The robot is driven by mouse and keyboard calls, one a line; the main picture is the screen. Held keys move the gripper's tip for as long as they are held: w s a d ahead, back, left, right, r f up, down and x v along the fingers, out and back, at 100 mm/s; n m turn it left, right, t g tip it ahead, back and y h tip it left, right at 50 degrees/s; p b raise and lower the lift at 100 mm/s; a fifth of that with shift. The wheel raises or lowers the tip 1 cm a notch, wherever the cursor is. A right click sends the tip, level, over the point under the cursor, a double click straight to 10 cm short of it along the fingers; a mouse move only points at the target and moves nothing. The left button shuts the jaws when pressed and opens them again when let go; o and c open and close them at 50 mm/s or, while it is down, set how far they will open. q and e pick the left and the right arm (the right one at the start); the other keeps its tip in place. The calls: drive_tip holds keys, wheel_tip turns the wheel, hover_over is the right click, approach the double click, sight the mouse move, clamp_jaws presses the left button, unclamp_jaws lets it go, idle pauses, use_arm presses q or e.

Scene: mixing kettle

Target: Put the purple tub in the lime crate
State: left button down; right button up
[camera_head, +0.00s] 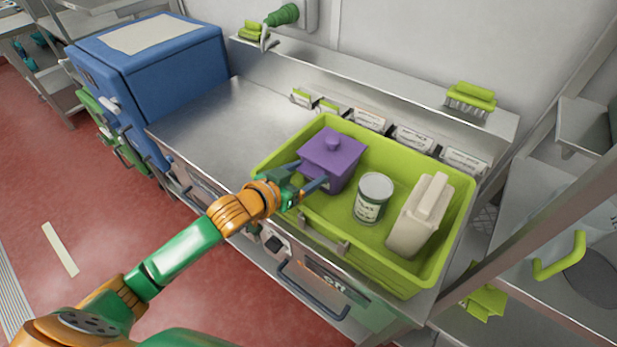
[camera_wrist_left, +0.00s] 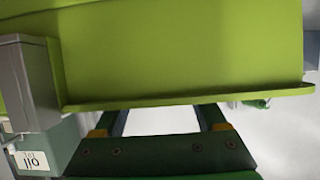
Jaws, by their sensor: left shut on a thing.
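The purple tub (camera_head: 332,160), with a knobbed lid, is upright inside the left end of the lime crate (camera_head: 385,276). Whether its base touches the crate floor is hidden. My left gripper (camera_head: 312,174) reaches over the crate's near rim and is shut on the purple tub, one finger on each side. In the left wrist view, the crate's wall (camera_wrist_left: 180,55) fills most of the picture and hides the fingertips and the tub. My right gripper is not in view.
A labelled can (camera_head: 372,200) stands mid-crate and a cream container (camera_head: 420,215) at its right end. The crate sits on a steel counter (camera_head: 225,115), which is clear on the left. A blue box (camera_head: 165,75) stands beyond. A ledge with labels (camera_head: 412,138) runs behind.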

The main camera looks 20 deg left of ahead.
use_arm(q)
drive_tip(key=shift+s+f, duration=0.1)
drive_tip(key=shift+f, duration=0.3)
unclamp_jaws()
drive_tip(key=shift+s, duration=0.1)
drive_tip(key=v, duration=1.2)
drive_tip(key=shift+p, duration=0.4)
drive_tip(key=shift+f, duration=0.1)
